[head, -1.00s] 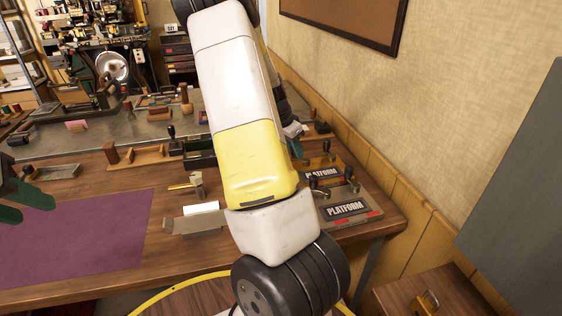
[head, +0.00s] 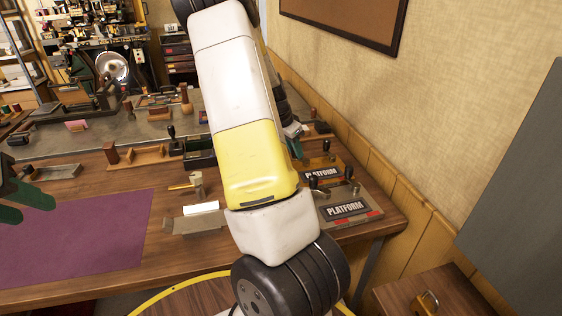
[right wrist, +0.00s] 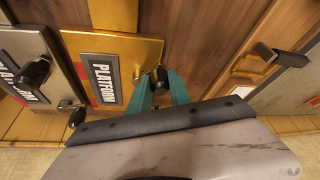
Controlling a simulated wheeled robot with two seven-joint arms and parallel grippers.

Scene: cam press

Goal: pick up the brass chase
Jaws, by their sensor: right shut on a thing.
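The brass chase (head: 328,163) is a gold-coloured plate with a dark PLATFORM label and dark knobs, near the bench's right edge. It shows in the right wrist view (right wrist: 149,52), upper left of centre. My right gripper (right wrist: 161,84) has its green fingers either side of a black knob at the chase's edge and is shut on it. In the head view my right arm hides part of the chase and most of that gripper (head: 296,148). I cannot tell any lift off the bench. My left gripper (head: 36,205) is at the left edge, fingers apart, with nothing seen between them.
A grey chase (head: 367,201) with a PLATFORM plate lies just in front of the brass one; it shows at left in the wrist view (right wrist: 22,43). A purple mat (head: 85,240) is clear. The wood-panelled wall (head: 400,195) is close on the right.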

